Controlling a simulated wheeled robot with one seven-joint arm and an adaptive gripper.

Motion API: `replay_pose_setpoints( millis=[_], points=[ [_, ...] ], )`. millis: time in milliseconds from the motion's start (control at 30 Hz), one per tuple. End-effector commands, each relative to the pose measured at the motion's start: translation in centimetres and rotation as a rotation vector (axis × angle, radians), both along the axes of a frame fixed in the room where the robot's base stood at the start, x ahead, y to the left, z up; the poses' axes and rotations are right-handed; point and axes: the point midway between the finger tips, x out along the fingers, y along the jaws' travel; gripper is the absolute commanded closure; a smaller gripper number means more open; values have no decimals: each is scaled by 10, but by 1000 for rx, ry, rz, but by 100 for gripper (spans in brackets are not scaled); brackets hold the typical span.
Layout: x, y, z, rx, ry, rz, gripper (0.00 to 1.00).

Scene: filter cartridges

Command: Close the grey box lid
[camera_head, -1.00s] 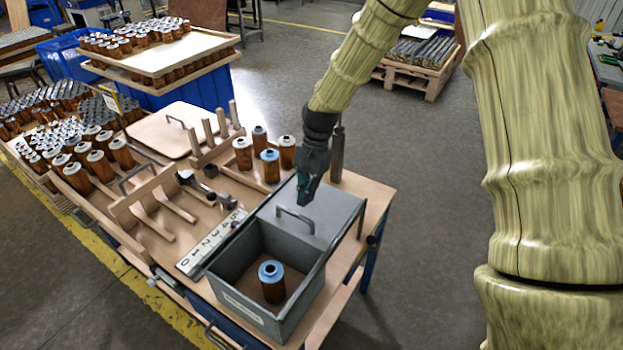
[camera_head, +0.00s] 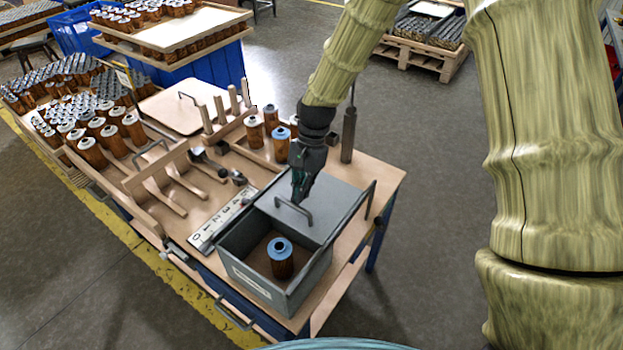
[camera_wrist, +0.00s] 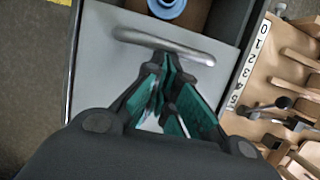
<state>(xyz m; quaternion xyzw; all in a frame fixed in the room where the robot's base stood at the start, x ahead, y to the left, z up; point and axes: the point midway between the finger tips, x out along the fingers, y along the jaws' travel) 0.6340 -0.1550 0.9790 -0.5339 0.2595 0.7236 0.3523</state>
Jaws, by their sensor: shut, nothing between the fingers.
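The grey box (camera_head: 262,285) stands at the near end of the workbench. Its grey lid (camera_head: 325,205) lies flat over the back part and leaves the front part open. A brown cartridge with a blue top (camera_head: 281,260) stands upright in the open part; its top also shows in the wrist view (camera_wrist: 168,7). The lid has a bar handle (camera_head: 294,212), seen in the wrist view (camera_wrist: 165,45) just ahead of my fingertips. My gripper (camera_head: 299,192) is shut and empty, pointing down on the back side of the handle. I cannot tell whether it touches the bar.
A numbered strip (camera_head: 222,222) lies left of the box. Wooden racks (camera_head: 160,190), several cartridges (camera_head: 270,118) and a dark upright post (camera_head: 348,135) stand farther back on the bench. Open floor (camera_head: 440,170) lies to the right.

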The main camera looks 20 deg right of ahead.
Motion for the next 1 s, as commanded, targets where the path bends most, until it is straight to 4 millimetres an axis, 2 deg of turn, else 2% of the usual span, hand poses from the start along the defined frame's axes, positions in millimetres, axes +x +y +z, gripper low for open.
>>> replay_pose_setpoints(
  millis=[33,300,500,700,1000],
  points=[
    [-11,13,2,-2,4,4,100],
    [-58,72,2,-1,3,4,100],
    [-82,104,1,-1,1,2,100],
    [-94,120,1,0,2,1,100],
    [-97,124,0,1,2,1,100]
  ],
)
